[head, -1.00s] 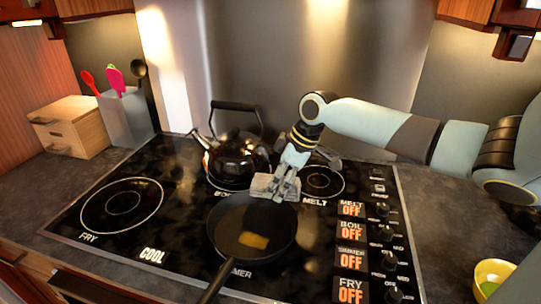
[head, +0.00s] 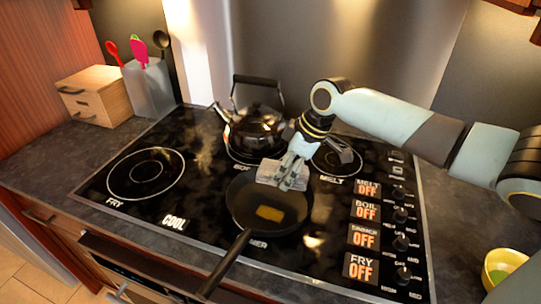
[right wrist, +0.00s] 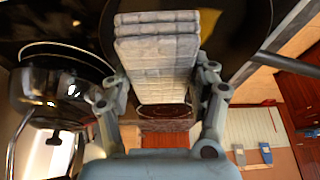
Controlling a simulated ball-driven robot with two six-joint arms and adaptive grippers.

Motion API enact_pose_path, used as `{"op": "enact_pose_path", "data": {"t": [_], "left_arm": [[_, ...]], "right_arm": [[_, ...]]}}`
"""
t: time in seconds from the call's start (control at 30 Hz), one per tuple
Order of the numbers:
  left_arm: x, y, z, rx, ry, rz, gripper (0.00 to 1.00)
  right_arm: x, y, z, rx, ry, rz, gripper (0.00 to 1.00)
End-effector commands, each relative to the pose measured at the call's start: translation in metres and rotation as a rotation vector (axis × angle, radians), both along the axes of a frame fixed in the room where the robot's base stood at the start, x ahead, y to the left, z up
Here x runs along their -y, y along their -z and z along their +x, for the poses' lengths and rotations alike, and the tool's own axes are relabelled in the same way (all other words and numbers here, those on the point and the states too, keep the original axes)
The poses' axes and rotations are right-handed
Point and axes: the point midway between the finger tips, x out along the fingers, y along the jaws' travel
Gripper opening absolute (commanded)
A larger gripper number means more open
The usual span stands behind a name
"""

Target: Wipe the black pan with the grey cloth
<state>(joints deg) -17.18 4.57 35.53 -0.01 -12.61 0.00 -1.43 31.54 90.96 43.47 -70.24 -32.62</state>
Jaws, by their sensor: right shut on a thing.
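The black pan (head: 249,220) sits on the front middle burner of the black cooktop, its handle pointing to the lower left. A yellow-brown patch (head: 270,213) lies on the pan's bottom. My right gripper (head: 293,173) is shut on the folded grey cloth (head: 277,173), at the far rim of the pan. In the right wrist view the cloth (right wrist: 157,50) fills the space between the fingers, with the dark pan (right wrist: 236,30) beyond it. I cannot tell whether the cloth touches the pan. My left gripper is not in view.
A dark kettle (head: 255,130) stands behind the pan, close to the left of my right gripper. Control knobs (head: 401,216) line the cooktop's right side. A wooden drawer box (head: 94,95), a utensil holder (head: 150,88) and a yellow bowl (head: 503,265) stand on the counter. The left burner is clear.

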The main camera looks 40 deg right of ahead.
Motion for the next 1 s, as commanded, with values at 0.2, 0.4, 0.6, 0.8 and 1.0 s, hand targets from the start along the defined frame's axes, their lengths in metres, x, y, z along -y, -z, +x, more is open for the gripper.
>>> {"op": "enact_pose_path", "data": {"t": [0.2,0.4,0.6,0.8,1.0], "left_arm": [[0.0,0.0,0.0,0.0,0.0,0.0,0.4],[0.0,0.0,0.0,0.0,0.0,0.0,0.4],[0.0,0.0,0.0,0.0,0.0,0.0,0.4],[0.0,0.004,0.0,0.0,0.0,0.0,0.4],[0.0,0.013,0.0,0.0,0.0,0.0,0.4]], "right_arm": [[-0.025,0.0,-0.004,0.001,-0.001,0.003,0.02],[-0.046,0.0,-0.008,0.001,-0.001,0.003,0.02],[-0.054,0.0,-0.009,0.001,0.001,0.001,0.02],[-0.054,0.007,-0.009,0.001,0.001,0.001,0.02],[-0.054,0.02,-0.01,0.0,0.001,0.0,0.02]]}}
